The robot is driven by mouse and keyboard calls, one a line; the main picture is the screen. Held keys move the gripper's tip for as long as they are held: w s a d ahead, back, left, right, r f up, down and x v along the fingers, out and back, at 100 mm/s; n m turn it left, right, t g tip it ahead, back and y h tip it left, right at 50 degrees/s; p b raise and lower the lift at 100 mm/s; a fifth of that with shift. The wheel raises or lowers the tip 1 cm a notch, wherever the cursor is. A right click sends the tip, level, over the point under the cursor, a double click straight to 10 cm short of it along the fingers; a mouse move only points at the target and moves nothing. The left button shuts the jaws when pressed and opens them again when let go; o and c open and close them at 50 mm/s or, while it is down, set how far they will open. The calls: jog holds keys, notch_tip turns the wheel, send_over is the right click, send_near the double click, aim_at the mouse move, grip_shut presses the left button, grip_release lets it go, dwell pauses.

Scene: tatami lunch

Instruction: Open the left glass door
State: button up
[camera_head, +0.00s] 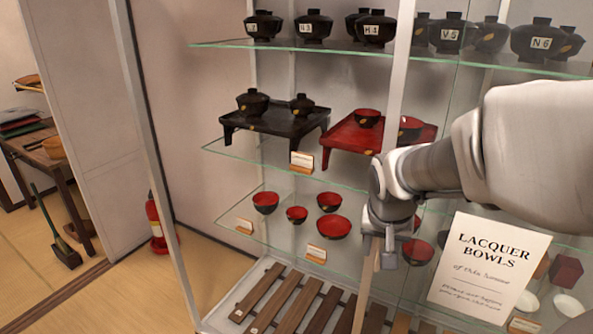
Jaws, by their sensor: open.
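The left glass door (397,90) is part of a display cabinet; its pane is clear, and a pale upright runs down its right side. I see no clear gap at its edge and cannot tell whether it is fully closed. My gripper (379,262) is open and points down in front of this upright, at about the height of the lower bowls. A thin brownish strip shows between the fingers. I cannot tell whether it is the door handle or whether the fingers touch it. My arm comes in from the right and covers part of the right side.
Glass shelves behind the pane hold black lidded bowls (375,29), a black tray table (273,121), a red tray table (350,135) and red bowls (333,227). A "Lacquer Bowls" sign (488,268) stands at the right. A fire extinguisher (156,226) stands left; floor there is partly clear.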

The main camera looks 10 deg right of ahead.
jog(key=p+v, duration=0.3)
jog(key=v, duration=1.4)
jog(key=shift+r, duration=0.15)
jog(key=shift+s+a, duration=0.1)
jog(key=shift+s, duration=0.05)
jog(key=s+a+f+n+t+y+p, duration=0.1)
jog(key=s+a+n+p, duration=0.3)
jog(key=s, duration=0.5)
jog(key=shift+s+a+f+n+t+y, duration=0.3)
jog(key=shift+a+f+n+y, duration=0.1)
jog(key=shift+a+f+n, duration=0.25)
jog(key=shift+d+m, duration=0.25)
